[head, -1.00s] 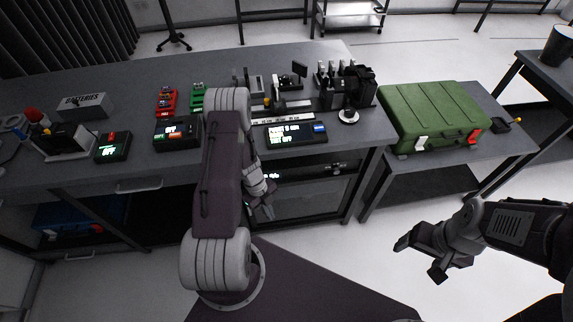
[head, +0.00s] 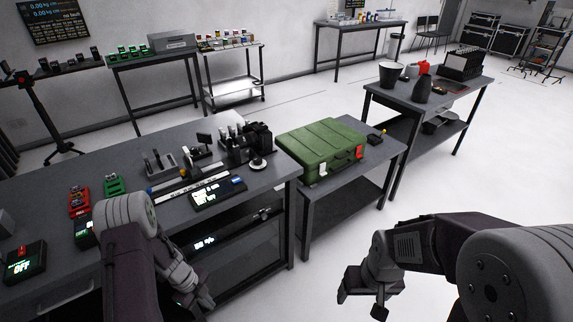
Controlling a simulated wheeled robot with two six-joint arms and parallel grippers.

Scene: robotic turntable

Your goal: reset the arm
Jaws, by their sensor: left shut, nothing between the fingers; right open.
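My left gripper (head: 197,300) hangs in front of the near workbench in the head view, below its front edge. It is shut and empty. My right gripper (head: 362,296) is at the lower right over bare floor, in front of the side table. Its fingers are apart and hold nothing. Neither gripper touches an object. Part of the workbench behind my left arm is hidden.
The dark workbench (head: 170,135) carries a black device with a lit screen (head: 217,192), a camera (head: 257,143) and red and green items. A green case (head: 322,148) lies on a side table (head: 386,152). Another table (head: 462,93) stands further right.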

